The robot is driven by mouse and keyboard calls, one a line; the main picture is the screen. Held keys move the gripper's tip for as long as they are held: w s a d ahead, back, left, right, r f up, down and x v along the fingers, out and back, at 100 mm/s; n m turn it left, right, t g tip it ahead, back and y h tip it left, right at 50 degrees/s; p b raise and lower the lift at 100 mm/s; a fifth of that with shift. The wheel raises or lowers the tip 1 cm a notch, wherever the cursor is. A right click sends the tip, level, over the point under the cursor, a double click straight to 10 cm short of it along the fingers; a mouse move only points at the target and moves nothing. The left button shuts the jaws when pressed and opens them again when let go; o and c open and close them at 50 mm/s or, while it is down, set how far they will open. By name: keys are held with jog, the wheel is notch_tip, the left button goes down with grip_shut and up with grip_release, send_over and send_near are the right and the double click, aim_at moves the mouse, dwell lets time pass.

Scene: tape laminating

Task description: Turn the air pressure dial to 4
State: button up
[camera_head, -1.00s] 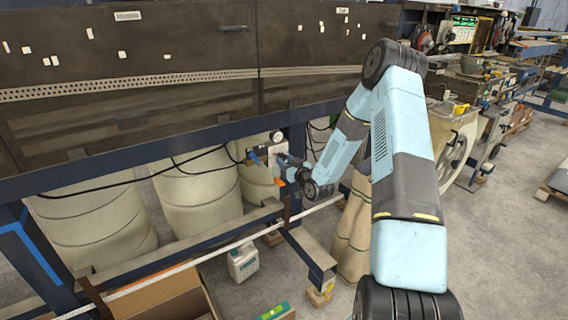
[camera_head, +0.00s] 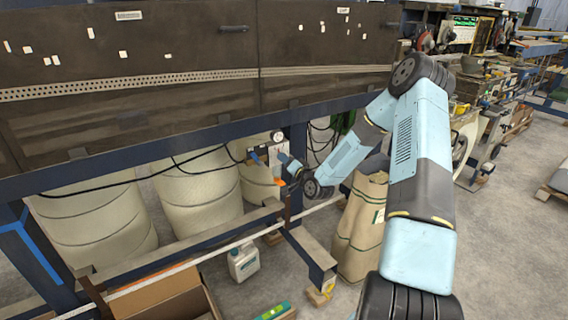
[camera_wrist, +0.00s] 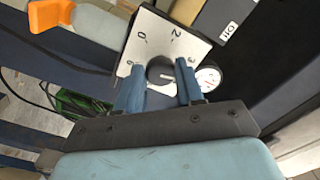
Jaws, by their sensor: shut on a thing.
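The air pressure dial's white plate (camera_wrist: 133,53) with printed numbers, among them 0, 2 and 3, fills the upper middle of the wrist view. My gripper (camera_wrist: 160,85) is shut on the dial's knob (camera_wrist: 160,88), one blue finger on each side of it. The fingers hide part of the plate's lower edge, and a number beside the left finger is partly covered. I cannot read which number the knob points to. A round pressure gauge (camera_wrist: 208,78) sits right of the fingers. In the head view, the gauge (camera_head: 277,137) shows above my gripper (camera_head: 286,166).
A dark blue frame beam (camera_head: 180,145) runs above the dial area. Pale barrels (camera_head: 195,195) stand to the left, with black hoses in front. An orange handle (camera_wrist: 50,15) is near the dial at upper left. A sack (camera_head: 360,230) stands below my arm.

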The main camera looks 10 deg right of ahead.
jog(key=shift+m, duration=3.7)
jog(key=o, duration=1)
jog(key=shift+w, duration=0.1)
jog(key=shift+o, duration=0.2)
jog(key=v, duration=1.4)
jog(key=shift+w+a, duration=0.1)
